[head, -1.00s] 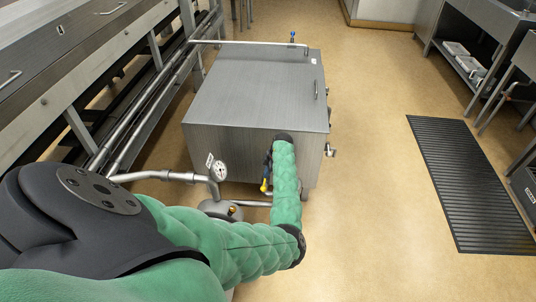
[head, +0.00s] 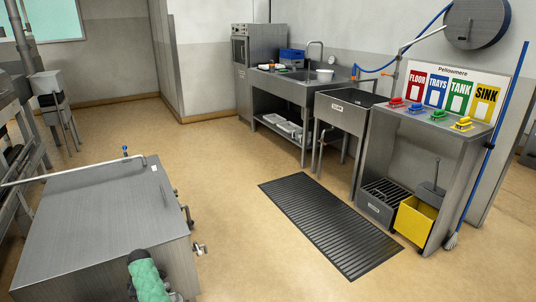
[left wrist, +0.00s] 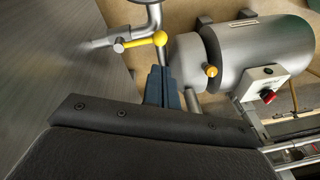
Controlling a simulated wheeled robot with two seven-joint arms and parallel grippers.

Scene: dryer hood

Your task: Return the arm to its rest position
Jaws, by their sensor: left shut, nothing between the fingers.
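My left arm (head: 147,277) shows at the bottom of the head view as a short green padded piece in front of the steel cabinet (head: 95,225). Its gripper is out of sight there. In the left wrist view my left gripper (left wrist: 163,85) shows as dark blue-grey fingers, shut and empty. A yellow-handled valve (left wrist: 150,42) on a steel pipe lies just beyond the fingertips. I cannot tell if they touch. My right gripper is in neither view.
A steel motor-like cylinder (left wrist: 262,55) and a box with a red knob (left wrist: 268,96) are right of the fingers. Across the floor are a black mat (head: 328,222), a sink bench (head: 300,90), and a yellow bucket (head: 414,222). Tan floor between is clear.

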